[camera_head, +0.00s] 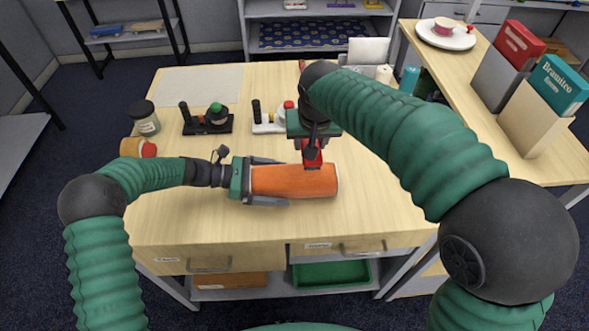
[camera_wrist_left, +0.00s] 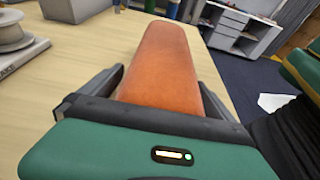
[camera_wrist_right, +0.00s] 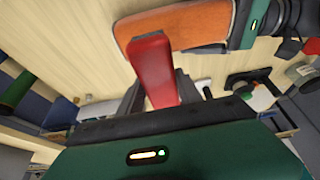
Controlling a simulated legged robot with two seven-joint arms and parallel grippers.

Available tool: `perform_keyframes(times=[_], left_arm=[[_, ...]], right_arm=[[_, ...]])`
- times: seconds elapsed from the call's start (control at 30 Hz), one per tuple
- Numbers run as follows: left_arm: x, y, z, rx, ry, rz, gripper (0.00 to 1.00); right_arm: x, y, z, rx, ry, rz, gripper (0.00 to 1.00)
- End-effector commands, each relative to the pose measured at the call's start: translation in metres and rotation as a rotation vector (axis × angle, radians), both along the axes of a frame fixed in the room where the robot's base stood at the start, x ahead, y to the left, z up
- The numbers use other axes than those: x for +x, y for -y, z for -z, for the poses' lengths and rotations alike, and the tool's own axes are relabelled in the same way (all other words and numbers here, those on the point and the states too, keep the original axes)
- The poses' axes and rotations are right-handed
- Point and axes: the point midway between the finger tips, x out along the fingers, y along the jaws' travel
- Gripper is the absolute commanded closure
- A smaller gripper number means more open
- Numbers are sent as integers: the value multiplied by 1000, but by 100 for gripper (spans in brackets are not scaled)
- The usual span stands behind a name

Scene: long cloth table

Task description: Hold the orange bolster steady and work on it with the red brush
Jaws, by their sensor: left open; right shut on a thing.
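The orange bolster (camera_head: 295,180) lies on its side on the table near the front edge. My left gripper (camera_head: 268,181) is open, with one finger along each long side of the bolster's left end. The left wrist view shows the bolster (camera_wrist_left: 172,65) between the spread fingers; I cannot tell whether they touch it. My right gripper (camera_head: 312,140) points down above the bolster's right part and is shut on the red brush (camera_head: 312,155).
Behind the bolster stand a dark holder (camera_head: 207,124) with a green-topped item and a light holder (camera_head: 268,124). A jar (camera_head: 144,118) and a tan roll with a red end (camera_head: 138,148) are at the left. The table's front right is clear.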

Motion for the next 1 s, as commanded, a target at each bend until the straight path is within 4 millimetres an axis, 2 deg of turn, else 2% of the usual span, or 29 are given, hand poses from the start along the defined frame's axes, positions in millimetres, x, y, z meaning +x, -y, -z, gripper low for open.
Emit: perform_keyframes(times=[0.17, 0.5, 0.6, 0.73, 1.0], left_arm=[[1, -12, -4, 0, 1, -3, 0], [2, -92, -27, 1, 1, -4, 0], [2, -107, -31, 0, 0, -2, 0], [1, -115, -34, 0, -1, 0, 0], [1, -115, -34, 0, 0, 0, 0]], right_arm=[[0, 0, 0, 0, 1, 0, 96], [0, 0, 0, 0, 1, 0, 96], [0, 0, 0, 0, 1, 0, 96], [0, 0, 0, 0, 1, 0, 96], [0, 0, 0, 0, 1, 0, 96]])
